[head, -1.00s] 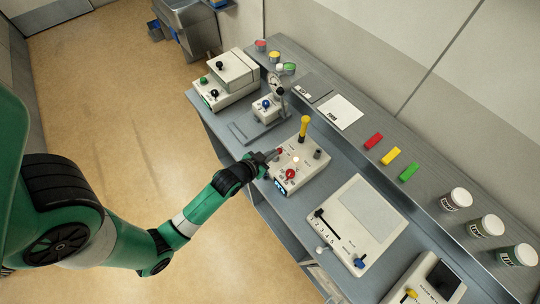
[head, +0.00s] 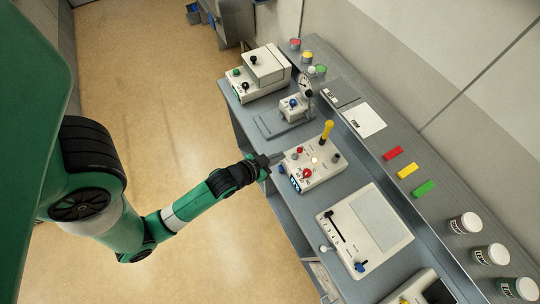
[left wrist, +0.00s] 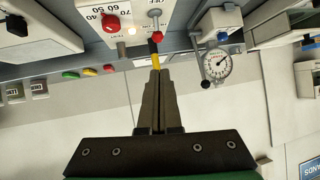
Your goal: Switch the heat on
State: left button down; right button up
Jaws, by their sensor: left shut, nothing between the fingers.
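The white control box (head: 322,176) stands on the grey bench with a red knob (head: 307,174), a small lit lamp (head: 314,162), a yellow-handled lever (head: 327,131) and a blue-lit display (head: 295,185). In the left wrist view, the red knob (left wrist: 111,23) sits beside numbers from 40 to 70, and a small red-tipped switch (left wrist: 157,37) lies near an OFF label. My left gripper (head: 281,157) is shut and empty, just left of the box. Its fingertips (left wrist: 160,72) point towards the red-tipped switch, apparently apart from it. My right gripper is not in view.
A gauge stand (head: 293,106) and another white box (head: 258,78) stand farther back. A slider panel (head: 365,228) is nearer. Red, yellow and green blocks (head: 407,171) and several cups (head: 490,254) line the rear shelf. Open floor (head: 150,120) lies left of the bench.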

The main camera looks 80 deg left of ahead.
pick_arm(q)
jog(key=v, duration=0.4)
jog(key=shift+r, duration=0.25)
jog(key=w+d+r+m+t+p, duration=0.1)
jog(key=w+d+r+t+p, duration=0.15)
jog(key=w+r, duration=0.6)
jog(key=w+d+r+t+h+p, duration=0.1)
jog(key=w+r+t, duration=0.3)
jog(key=r, duration=1)
jog(key=w+d+r+m+t+p, duration=0.1)
jog(key=w+d+r+t+p, duration=0.15)
jog(key=w+r, duration=0.7)
jog(key=s+d+r+m+t+h, duration=0.1)
jog(key=s+d+r+t+h, duration=0.1)
jog(key=r, duration=1)
jog(key=s+d+r+m+t+h+p, duration=0.1)
jog(key=s+d+r+t+h, duration=0.1)
jog(key=r, duration=1)
jog(key=s+d+r+m+t+h+p, duration=0.1)
jog(key=s+d+r+t, duration=0.3)
jog(key=r, duration=0.8)
jog(key=shift+s+d+r+h, duration=0.3)
jog(key=shift+s+d+h, duration=0.1)
jog(key=shift+d+h, duration=0.5)
jog(key=shift+a, duration=0.1)
